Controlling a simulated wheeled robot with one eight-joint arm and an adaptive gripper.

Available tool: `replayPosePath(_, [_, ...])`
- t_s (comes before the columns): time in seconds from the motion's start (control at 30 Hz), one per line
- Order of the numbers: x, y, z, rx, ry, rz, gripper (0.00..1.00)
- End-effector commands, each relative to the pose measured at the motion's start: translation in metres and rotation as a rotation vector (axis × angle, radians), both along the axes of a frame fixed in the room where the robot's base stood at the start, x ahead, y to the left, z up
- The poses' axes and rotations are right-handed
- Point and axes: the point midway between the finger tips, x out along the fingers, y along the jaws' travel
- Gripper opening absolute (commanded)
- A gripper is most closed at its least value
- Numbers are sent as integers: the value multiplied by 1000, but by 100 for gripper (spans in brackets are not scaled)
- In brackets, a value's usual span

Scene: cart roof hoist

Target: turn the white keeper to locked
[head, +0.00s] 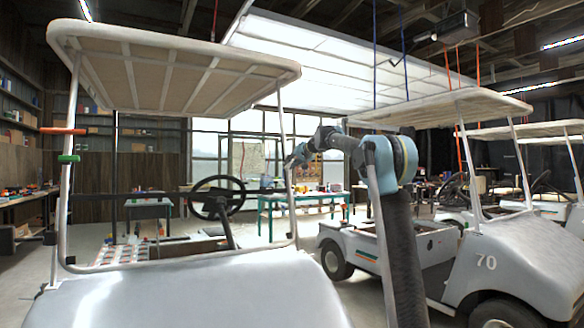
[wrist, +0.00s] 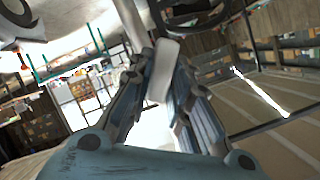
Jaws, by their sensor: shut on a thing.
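My gripper (head: 298,156) is at the right front roof post (head: 291,190) of the near cart, with my arm reaching in from the right. In the wrist view my gripper (wrist: 163,82) has its two fingers closed around a white, rounded block, the white keeper (wrist: 164,60). The keeper lies lengthwise between the finger pads, beside a pale post (wrist: 130,22). Its mounting and which stop it is at cannot be told. In the head view the keeper cannot be made out behind my gripper.
The near cart has a beige roof (head: 170,65) and a black steering wheel (head: 217,198). Another cart (head: 480,255) marked 70 stands to the right. A green table (head: 290,198) is behind.

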Motion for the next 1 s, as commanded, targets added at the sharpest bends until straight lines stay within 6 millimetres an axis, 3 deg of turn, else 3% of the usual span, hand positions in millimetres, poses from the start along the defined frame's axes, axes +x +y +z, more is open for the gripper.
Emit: replayPosePath(1.0, [2, -1, 5, 713, 477, -187, 0])
